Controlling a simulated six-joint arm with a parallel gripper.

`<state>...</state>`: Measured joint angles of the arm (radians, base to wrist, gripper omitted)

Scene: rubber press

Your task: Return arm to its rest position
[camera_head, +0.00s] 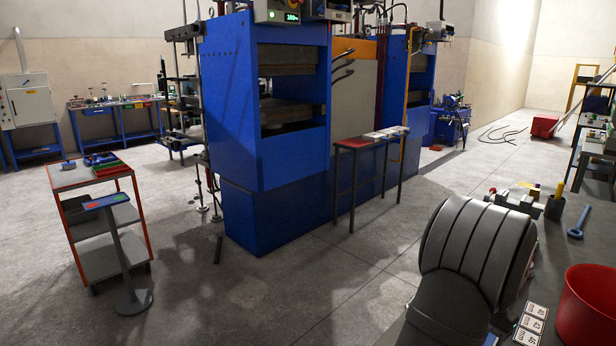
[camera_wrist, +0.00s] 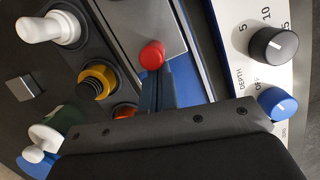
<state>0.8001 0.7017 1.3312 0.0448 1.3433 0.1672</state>
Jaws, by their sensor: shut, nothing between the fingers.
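My gripper (camera_wrist: 157,85) shows in the wrist view, its dark narrow fingers together and empty. Its dark body fills the bottom of that view. The fingertips point toward a small red knob (camera_wrist: 152,56); whether they touch it I cannot tell. My gripper is not seen in the head view.
In the wrist view, a white knob (camera_wrist: 48,27), a yellow-ringed button (camera_wrist: 98,82), a black dial (camera_wrist: 273,45) and a blue dial (camera_wrist: 277,103) lie around the fingers. In the head view stand a blue press (camera_head: 230,100), a trolley (camera_head: 92,178) and a red bin (camera_head: 588,305). Open floor lies between.

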